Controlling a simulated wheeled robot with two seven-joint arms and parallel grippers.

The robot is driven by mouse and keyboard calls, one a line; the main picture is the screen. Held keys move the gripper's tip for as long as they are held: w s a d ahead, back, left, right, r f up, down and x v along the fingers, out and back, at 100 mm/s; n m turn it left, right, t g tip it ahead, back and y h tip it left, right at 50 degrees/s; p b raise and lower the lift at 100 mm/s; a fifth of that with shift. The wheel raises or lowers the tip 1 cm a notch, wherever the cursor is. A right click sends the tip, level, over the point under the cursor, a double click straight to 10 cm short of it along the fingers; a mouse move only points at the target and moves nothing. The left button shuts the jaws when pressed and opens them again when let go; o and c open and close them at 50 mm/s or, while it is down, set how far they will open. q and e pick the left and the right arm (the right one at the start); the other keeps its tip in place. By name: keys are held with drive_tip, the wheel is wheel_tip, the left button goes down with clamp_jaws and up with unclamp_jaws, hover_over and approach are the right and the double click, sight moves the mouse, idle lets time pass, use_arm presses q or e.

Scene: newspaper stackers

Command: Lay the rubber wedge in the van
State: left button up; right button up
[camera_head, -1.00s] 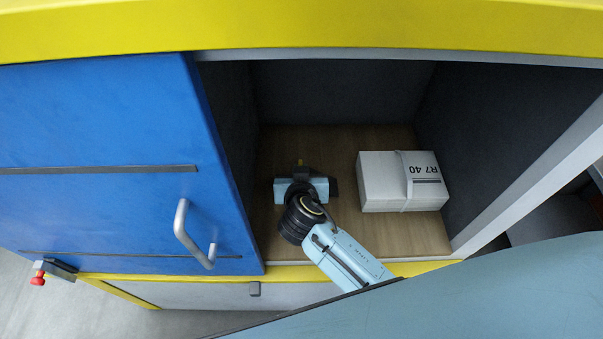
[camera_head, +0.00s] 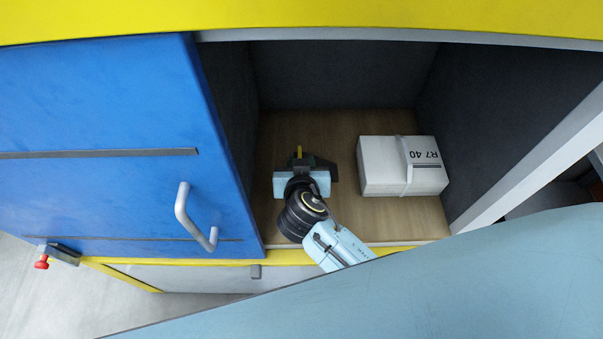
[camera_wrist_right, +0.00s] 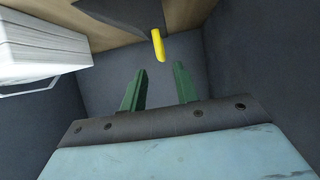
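The rubber wedge (camera_head: 322,167) appears as a dark shape with a yellow tab (camera_head: 299,152) on the wooden floor (camera_head: 425,215) of the van's open compartment. My right gripper (camera_head: 301,163) is inside the compartment, close beside the wedge, and partly hides it in the head view. In the right wrist view, the green fingers of my right gripper (camera_wrist_right: 158,85) stand apart with nothing between them. The dark wedge (camera_wrist_right: 125,15) and its yellow tab are beyond the fingertips there, apart from them. My left gripper is not in view.
A strapped white bundle marked R7 40 (camera_head: 385,168) lies right of my right gripper; it also shows in the right wrist view (camera_wrist_right: 40,42). A blue door (camera_head: 100,110) with a grey handle is on the left. Dark walls enclose the compartment.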

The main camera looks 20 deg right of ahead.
drive_tip(key=v, duration=0.8)
drive_tip(key=shift+s+r, duration=0.25)
drive_tip(key=shift+s, duration=0.05)
